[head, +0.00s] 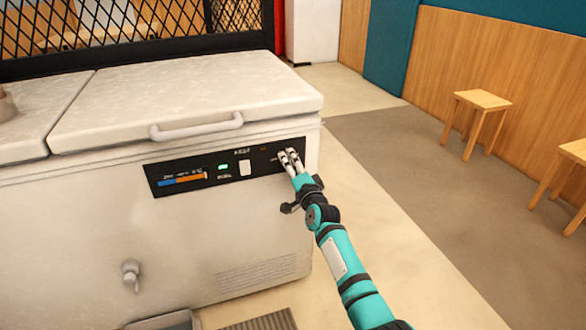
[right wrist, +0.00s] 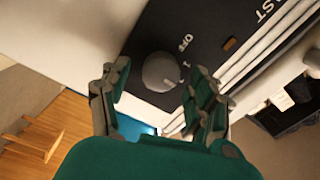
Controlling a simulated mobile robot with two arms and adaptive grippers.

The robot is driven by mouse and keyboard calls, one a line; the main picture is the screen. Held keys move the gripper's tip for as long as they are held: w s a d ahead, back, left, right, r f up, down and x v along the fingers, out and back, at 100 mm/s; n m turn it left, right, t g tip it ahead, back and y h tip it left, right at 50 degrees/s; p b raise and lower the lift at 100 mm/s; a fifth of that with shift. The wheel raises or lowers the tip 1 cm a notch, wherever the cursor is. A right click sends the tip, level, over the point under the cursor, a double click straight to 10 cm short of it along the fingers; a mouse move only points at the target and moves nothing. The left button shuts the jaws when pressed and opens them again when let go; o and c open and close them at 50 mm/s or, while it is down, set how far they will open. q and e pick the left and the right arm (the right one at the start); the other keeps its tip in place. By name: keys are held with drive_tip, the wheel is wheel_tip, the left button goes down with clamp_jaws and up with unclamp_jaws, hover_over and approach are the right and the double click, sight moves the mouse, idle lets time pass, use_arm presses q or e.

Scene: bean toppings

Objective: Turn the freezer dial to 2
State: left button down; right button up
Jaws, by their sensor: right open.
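The white chest freezer (head: 200,225) stands at the left in the head view, with a black control panel (head: 203,174) on its front. My right gripper (head: 290,157) is at the right end of that panel and covers the dial there. In the right wrist view, the round grey dial (right wrist: 161,72) sits on the black panel, with "OFF" and other small marks beside it. My right gripper's fingers (right wrist: 158,90) are open, one on each side of the dial; I cannot tell whether they touch it. The dial's exact setting is not clear. My left gripper is not in view.
The panel also has a green light (head: 223,167) and a white switch (head: 245,168). The freezer lid (head: 190,95) is closed, its handle (head: 197,127) jutting out above the panel. A wooden stool (head: 483,100) stands at the right.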

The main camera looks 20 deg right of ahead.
drive_tip(key=s, duration=1.2)
drive_tip(key=shift+d+f, duration=0.25)
